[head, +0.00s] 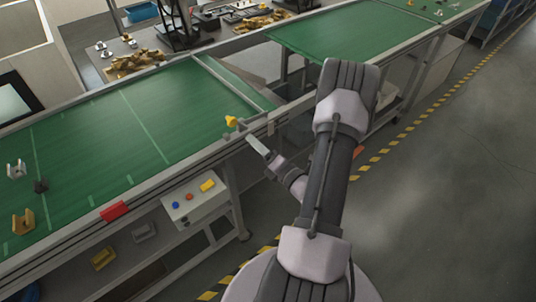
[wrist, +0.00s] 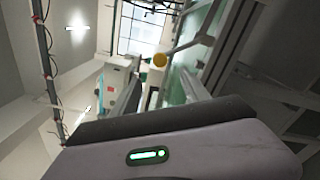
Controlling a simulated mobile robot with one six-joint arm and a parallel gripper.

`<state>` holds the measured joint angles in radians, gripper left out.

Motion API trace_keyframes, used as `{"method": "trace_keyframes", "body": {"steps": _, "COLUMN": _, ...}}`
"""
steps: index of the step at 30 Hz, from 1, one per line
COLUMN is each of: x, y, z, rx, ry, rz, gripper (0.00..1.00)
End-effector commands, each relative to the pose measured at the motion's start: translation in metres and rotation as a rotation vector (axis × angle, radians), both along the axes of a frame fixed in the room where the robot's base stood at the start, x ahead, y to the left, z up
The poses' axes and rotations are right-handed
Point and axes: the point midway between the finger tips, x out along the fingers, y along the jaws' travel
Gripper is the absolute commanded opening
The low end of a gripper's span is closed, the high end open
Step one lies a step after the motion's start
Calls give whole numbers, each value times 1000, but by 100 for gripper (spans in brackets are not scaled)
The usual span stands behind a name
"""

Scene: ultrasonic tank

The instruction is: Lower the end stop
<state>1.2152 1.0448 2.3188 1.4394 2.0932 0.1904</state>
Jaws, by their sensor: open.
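The end stop (head: 225,83) appears as a pale bar across the green belt at its right end. A yellow knob (head: 231,121) stands at the near rail by the bar's near end. In the wrist view the yellow knob (wrist: 160,60) is at upper centre, apart from my housing, with a grey rod-like part beside it. My gripper (head: 250,138) is small in the head view, just right of and below the knob, by the rail. It is open; no object shows in it. Its fingertips are hard to make out, and the wrist view shows mainly my grey housing.
A control box (head: 194,198) with coloured buttons and a red block (head: 115,211) are on the conveyor's near side. Several small parts lie on the belt (head: 110,125) at left. Another green belt (head: 350,40) continues beyond a gap. The floor at right is clear.

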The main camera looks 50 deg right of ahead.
Motion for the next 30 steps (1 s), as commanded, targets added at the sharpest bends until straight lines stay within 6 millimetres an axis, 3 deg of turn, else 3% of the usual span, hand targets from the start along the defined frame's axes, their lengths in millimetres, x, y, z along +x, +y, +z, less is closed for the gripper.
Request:
{"method": "trace_keyframes", "body": {"steps": 3, "x": -30, "y": 6, "z": 0, "rx": 2, "ry": 0, "rz": -5, "gripper": 54}}
{"method": "trace_keyframes", "body": {"steps": 8, "x": -52, "y": 12, "z": 0, "rx": 0, "ry": 0, "rz": -1, "gripper": 54}}
{"method": "trace_keyframes", "body": {"steps": 24, "x": -50, "y": 19, "z": 4, "rx": -21, "ry": -1, "rz": 32, "gripper": 54}}
{"method": "trace_keyframes", "body": {"steps": 26, "x": -35, "y": 37, "z": 14, "rx": -81, "ry": -2, "rz": 127, "gripper": 54}}
{"method": "trace_keyframes", "body": {"steps": 29, "x": 3, "y": 108, "z": 45, "rx": -298, "ry": -8, "rz": 448, "gripper": 54}}
{"method": "trace_keyframes", "body": {"steps": 30, "x": 12, "y": 149, "z": 56, "rx": -421, "ry": -14, "rz": 615, "gripper": 54}}
